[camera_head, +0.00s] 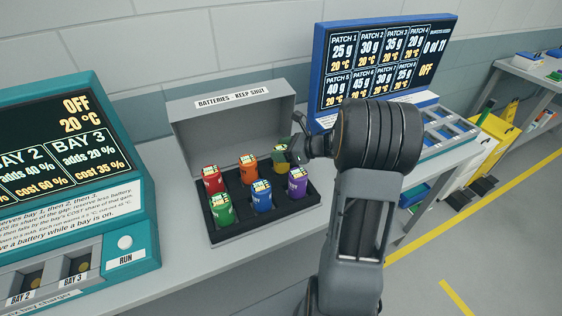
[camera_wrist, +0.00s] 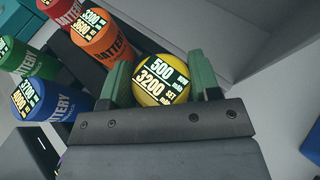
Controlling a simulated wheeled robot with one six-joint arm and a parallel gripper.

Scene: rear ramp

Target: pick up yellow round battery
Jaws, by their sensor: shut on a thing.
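The yellow round battery (camera_wrist: 150,97) sits between the two green fingers of my gripper (camera_wrist: 158,74) in the wrist view. Its top label reads 500 and 3200. My gripper is shut on it, with a finger on each side. In the head view my gripper (camera_head: 293,150) is over the back right slot of the open battery case (camera_head: 232,238). The yellow battery there is mostly hidden by the fingers. I cannot tell whether it is lifted from its slot.
Red (camera_head: 213,182), orange (camera_head: 249,172), green (camera_head: 223,213), blue (camera_head: 262,199) and purple (camera_head: 297,187) batteries stand close by in the case. Its raised lid (camera_head: 235,125) is behind. A teal machine (camera_head: 140,215) stands left and a blue display panel (camera_head: 385,60) right.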

